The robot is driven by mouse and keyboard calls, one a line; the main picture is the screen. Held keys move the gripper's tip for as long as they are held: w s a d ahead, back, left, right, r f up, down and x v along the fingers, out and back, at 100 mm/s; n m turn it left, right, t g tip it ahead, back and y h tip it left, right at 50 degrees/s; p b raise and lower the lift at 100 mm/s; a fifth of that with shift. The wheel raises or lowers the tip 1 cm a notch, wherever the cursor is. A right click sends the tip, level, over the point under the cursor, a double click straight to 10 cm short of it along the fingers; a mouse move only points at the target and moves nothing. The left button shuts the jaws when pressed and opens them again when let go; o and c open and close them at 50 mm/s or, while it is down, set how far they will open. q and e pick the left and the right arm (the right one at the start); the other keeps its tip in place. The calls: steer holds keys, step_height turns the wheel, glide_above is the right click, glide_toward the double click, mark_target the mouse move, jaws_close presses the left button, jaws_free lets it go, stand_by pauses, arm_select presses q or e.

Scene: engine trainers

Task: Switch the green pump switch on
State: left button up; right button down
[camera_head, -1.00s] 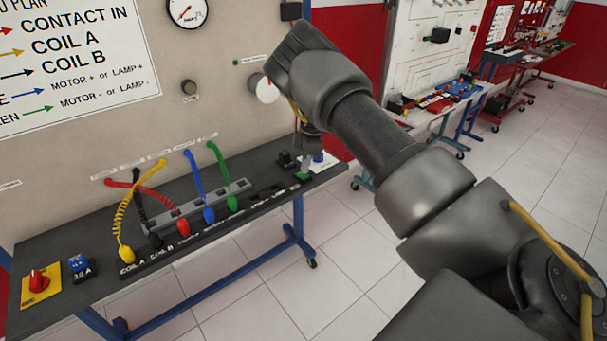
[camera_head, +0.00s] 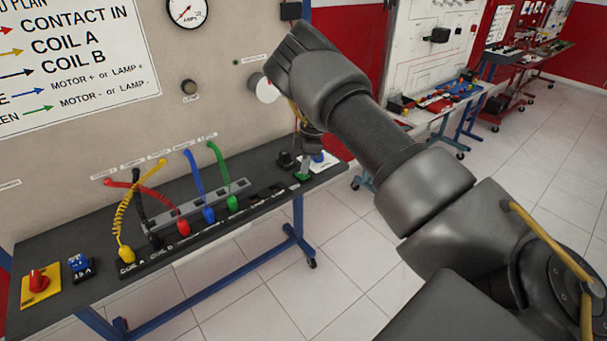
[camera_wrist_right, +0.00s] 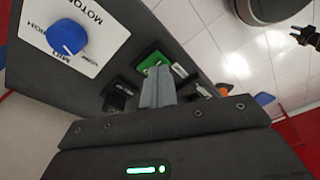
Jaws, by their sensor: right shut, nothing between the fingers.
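The green pump switch (camera_head: 303,177) is at the right end of the dark bench panel, partly covered by my right gripper. In the right wrist view its green plate (camera_wrist_right: 152,61) shows just beyond the fingertips. My right gripper (camera_head: 307,163) points down at it from above. Its fingers (camera_wrist_right: 158,75) are shut and empty, at or very close to the plate; I cannot tell whether they touch. The switch's lever position is hidden or too small to tell. My left gripper is not in view.
A blue knob on a white plate (camera_wrist_right: 68,37) lies beside the green switch. Colored cables and plugs (camera_head: 183,228) stand along the panel. A red knob on a yellow plate (camera_head: 38,282) is at the left end. The upright board (camera_head: 230,45) rises behind. Open floor lies in front.

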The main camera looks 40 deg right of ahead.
mark_target(305, 176)
steer(key=shift+f+b, duration=0.3)
steer(key=shift+f, duration=0.5)
steer(key=shift+r, duration=0.15)
step_height(305, 176, up, 7)
steer(key=p, duration=0.6)
stand_by(0.7)
